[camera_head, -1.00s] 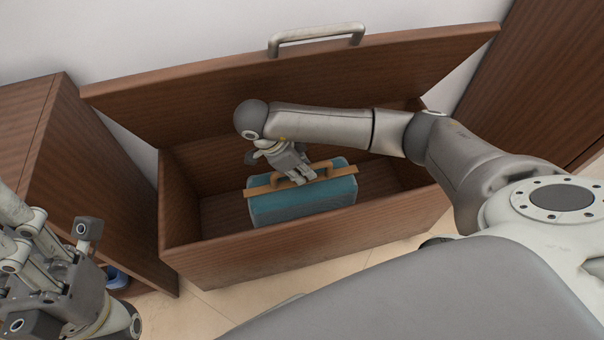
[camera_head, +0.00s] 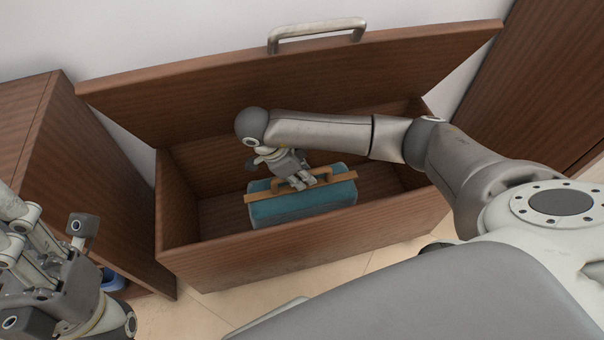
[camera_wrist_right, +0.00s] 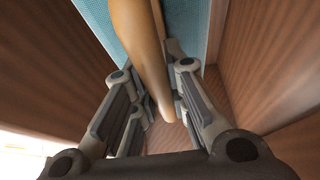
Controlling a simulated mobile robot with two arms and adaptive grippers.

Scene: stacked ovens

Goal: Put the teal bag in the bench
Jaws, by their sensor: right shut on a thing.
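The teal bag (camera_head: 290,207) with its wooden top bar and handle is inside the open wooden bench (camera_head: 300,250), below the level of its front wall top. My right gripper (camera_head: 301,182) is shut on the bag's wooden handle. In the right wrist view the wooden handle (camera_wrist_right: 145,60) runs between the two fingers of my right gripper (camera_wrist_right: 155,105), with teal cloth (camera_wrist_right: 185,25) beyond it. Whether the bag touches the bench floor is hidden. My left gripper (camera_head: 100,270) is at the lower left, outside the bench, its fingers spread apart and empty.
The bench lid (camera_head: 200,95) stands raised, with a metal handle (camera_head: 317,32) on its top edge. A wooden cabinet (camera_head: 80,160) stands at the left, with a blue object (camera_head: 112,280) low beside it. Another wooden panel (camera_head: 530,80) is at the right.

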